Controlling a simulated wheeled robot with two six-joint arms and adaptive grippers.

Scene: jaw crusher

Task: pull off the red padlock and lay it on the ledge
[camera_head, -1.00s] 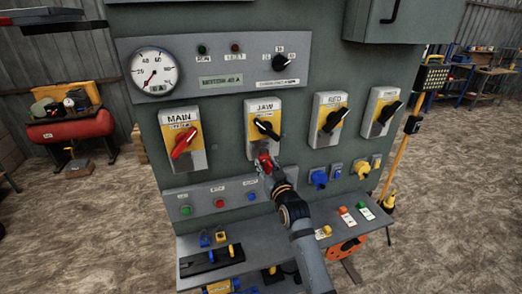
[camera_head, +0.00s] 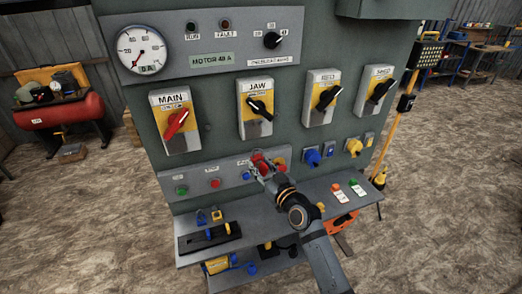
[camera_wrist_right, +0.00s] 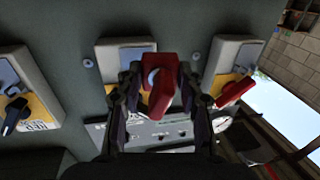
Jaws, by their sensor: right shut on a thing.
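My right gripper (camera_head: 259,168) is shut on the red padlock (camera_head: 262,157), below the JAW switch (camera_head: 256,107) and in front of the button strip. In the right wrist view the padlock (camera_wrist_right: 161,92) sits between the two fingers (camera_wrist_right: 160,100), apart from the switch box behind it. The JAW switch has a black handle on a yellow plate. The grey ledge (camera_head: 280,213) juts out from the cabinet below the padlock. My left gripper is not in view.
On the ledge's left lie a black tray (camera_head: 195,245) and small blue and yellow pieces. Tags (camera_head: 337,196) lie at its right. The MAIN switch (camera_head: 175,122) has a red handle. Blue (camera_head: 312,157) and yellow plugs (camera_head: 353,147) stick out right of the gripper. The ledge's middle has bare room.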

